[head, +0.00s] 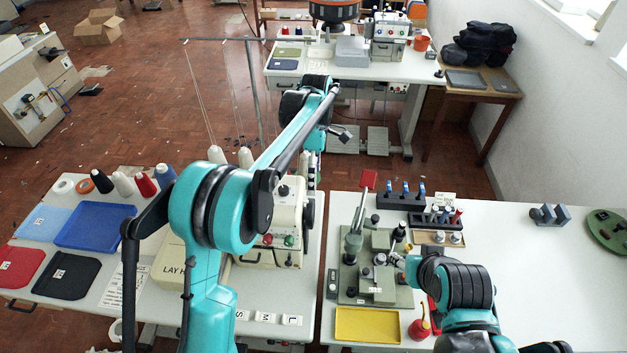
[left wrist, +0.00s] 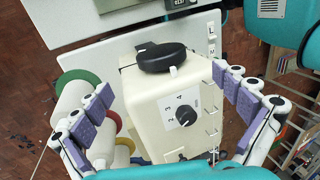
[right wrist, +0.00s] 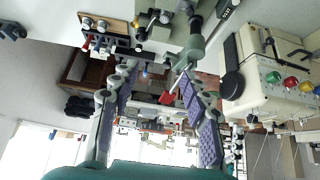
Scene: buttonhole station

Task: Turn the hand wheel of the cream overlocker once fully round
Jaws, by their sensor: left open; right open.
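The cream overlocker (head: 289,212) stands on the left table, partly hidden behind my left arm in the head view. Its black hand wheel (head: 306,218) is on its right side. In the left wrist view the hand wheel (left wrist: 166,57) sits at the top of the cream body (left wrist: 155,105), beside a numbered dial. My left gripper (left wrist: 170,83) is open and empty, its padded fingers apart on either side of the machine, not touching the wheel. My right gripper (right wrist: 157,74) is open and empty over the right table; the overlocker's wheel (right wrist: 232,76) also shows in its view.
A green buttonhole fixture (head: 350,285) with a red-tipped lever stands on the right table, close to my right gripper. A yellow tray (head: 368,338) and a red oil bottle (head: 420,327) lie at its front. Thread cones (head: 246,157) stand behind the overlocker. A narrow gap separates the tables.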

